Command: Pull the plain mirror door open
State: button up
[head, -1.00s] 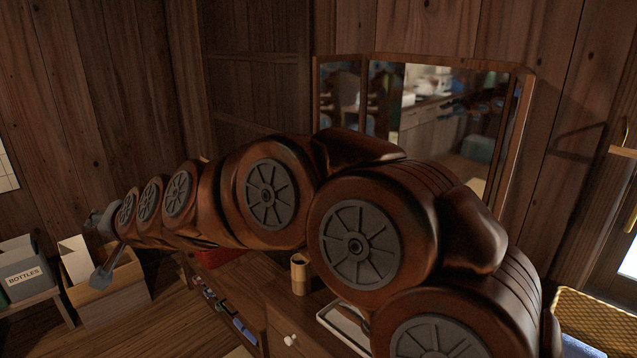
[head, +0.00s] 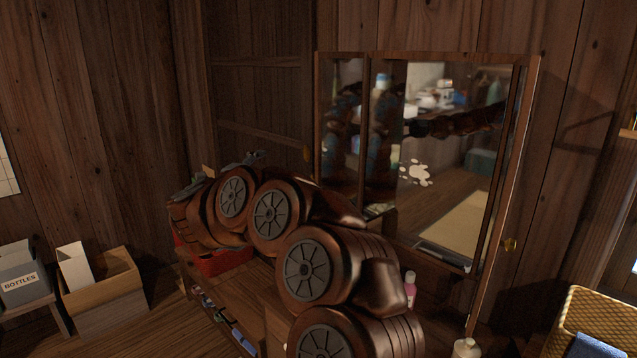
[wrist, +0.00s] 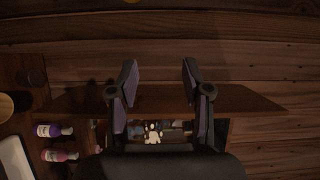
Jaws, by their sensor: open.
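A wood-framed mirror stands against the back wall in the head view. Its narrow left panel (head: 340,125) shows no mark. Its wide panel (head: 455,190) carries a white blotch. One brass knob (head: 308,153) shows at the left edge, another (head: 511,245) at the lower right. In the head view my arm reaches left in front of the mirror, and my gripper's fingers cannot be made out clearly. In the wrist view my gripper (wrist: 160,82) is open, with nothing between its fingers. A brown wooden top edge (wrist: 215,99) lies behind the fingers, with a dark reflection below it.
A purple bottle (wrist: 48,130) and a pink one (wrist: 60,155) stand at left in the wrist view. The grey bottles bin (head: 22,278) and a wooden box (head: 105,285) are at left. A yellow basket (head: 600,310) is at right.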

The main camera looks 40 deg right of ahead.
jog(key=s+d+f+m+g+h, duration=0.2)
jog(key=s+d+f+m+g, duration=0.3)
jog(key=s+d+g, duration=0.15)
jog(key=shift+d+r, duration=0.15)
jog(key=shift+d, duration=3.3)
grip_shut()
